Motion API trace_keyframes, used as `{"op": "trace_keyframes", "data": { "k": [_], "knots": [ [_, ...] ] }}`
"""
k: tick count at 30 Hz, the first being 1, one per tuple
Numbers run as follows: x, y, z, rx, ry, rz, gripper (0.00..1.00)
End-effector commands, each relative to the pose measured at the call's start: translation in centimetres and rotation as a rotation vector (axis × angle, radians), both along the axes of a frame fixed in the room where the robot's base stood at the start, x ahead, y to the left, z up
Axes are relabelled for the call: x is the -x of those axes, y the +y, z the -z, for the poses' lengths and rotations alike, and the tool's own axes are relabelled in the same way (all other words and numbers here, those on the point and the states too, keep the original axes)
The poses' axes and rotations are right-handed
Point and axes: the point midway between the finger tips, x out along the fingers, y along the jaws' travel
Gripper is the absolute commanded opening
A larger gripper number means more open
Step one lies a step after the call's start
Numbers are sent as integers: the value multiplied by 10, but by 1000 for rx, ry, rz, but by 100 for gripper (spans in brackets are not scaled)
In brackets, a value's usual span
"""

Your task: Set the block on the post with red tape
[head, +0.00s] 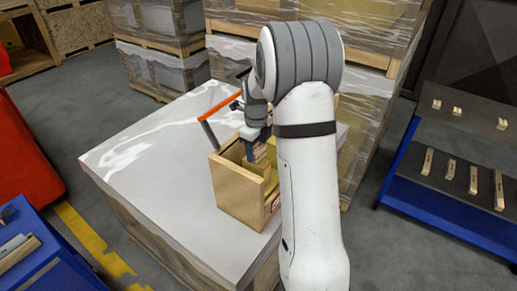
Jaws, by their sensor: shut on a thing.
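My gripper (252,151) points down into an open wooden box (238,187) on the large pale crate top. Its fingers are shut on what looks like a light wooden block (261,154), low between the box walls. The block is small and partly hidden by the fingers and my arm, so I cannot tell whether it touches the box. No post with red tape can be made out. A small red mark (273,203) shows on the box's right side, partly behind my arm.
An orange bar (220,106) on a grey upright rises at the box's back left. A blue-framed rack (455,212) at right holds several wooden pieces. Wrapped pallets (160,66) stand behind. The left part of the crate top (150,165) is clear.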

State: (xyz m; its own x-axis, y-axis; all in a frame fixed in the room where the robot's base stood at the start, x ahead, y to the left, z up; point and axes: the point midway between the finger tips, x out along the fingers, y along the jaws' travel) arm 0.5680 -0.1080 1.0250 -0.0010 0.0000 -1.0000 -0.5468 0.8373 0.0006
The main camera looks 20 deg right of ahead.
Motion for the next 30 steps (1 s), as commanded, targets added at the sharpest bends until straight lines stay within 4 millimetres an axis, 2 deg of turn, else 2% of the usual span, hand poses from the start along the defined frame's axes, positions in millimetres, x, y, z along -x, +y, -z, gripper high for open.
{"op": "trace_keyframes", "data": {
  "k": [3,13,14,21,30],
  "knots": [
    [0,1,8,0,1,-1,32],
    [0,1,12,0,-1,-3,32],
    [0,1,12,0,-1,-3,55],
    [0,2,11,0,-1,-3,74],
    [-1,2,8,0,-1,-4,76]
  ]
}}
